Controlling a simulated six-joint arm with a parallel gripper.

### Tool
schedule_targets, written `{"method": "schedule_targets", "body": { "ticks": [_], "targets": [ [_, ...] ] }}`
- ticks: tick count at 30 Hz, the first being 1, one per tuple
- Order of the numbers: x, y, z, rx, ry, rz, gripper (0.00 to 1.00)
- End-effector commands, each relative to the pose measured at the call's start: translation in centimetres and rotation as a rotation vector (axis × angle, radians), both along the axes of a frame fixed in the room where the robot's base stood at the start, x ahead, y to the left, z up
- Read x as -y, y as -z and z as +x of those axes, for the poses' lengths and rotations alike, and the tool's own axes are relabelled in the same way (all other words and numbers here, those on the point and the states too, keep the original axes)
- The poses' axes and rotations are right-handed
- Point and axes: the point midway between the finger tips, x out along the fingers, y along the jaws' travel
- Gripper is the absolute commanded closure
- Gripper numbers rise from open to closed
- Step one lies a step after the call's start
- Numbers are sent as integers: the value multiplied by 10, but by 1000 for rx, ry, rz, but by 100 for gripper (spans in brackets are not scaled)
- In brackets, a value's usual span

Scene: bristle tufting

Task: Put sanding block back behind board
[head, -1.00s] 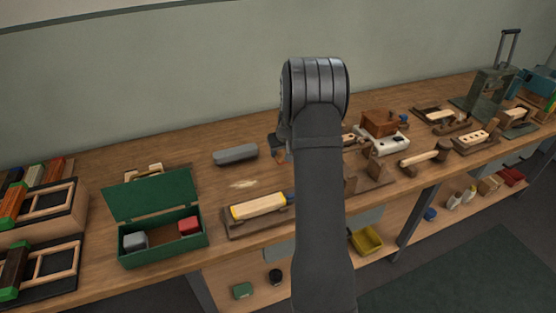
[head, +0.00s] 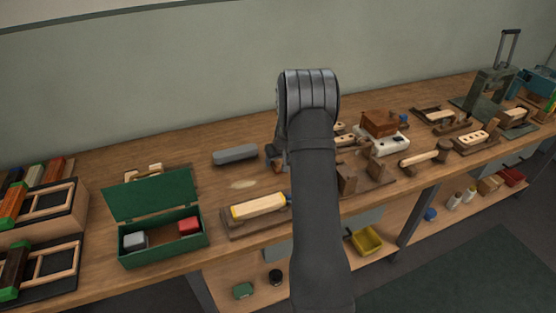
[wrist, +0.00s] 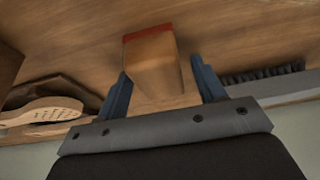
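The sanding block appears to be the wooden block with a red end (wrist: 155,62) in the wrist view. It stands on the bench between the two blue fingers of my gripper (wrist: 160,75). The fingers are apart, and a gap shows on the block's right. In the head view my gripper (head: 277,163) hangs low over the bench, mostly hidden by my arm; a small brown piece (head: 271,151) beside it may be the same block. A pale board with a yellow end (head: 258,206) lies in a brown holder (head: 230,226) at the bench's front.
A grey brush (head: 235,154) lies left of my gripper; its dark bristles show in the wrist view (wrist: 262,75). An open green box (head: 160,250) stands farther left. Wooden fixtures (head: 370,180) crowd the right. Bare bench with a pale patch (head: 243,184) lies behind the board.

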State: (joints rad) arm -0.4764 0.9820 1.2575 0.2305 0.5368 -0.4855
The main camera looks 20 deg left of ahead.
Motion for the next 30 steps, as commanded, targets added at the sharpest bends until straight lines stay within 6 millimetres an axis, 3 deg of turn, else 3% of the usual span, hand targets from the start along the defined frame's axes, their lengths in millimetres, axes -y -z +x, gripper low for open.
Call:
{"method": "schedule_targets", "body": {
  "ticks": [11,30],
  "targets": [
    [1,-6,-1,0,0,0,37],
    [29,-104,-29,1,0,1,37]
  ]
}}
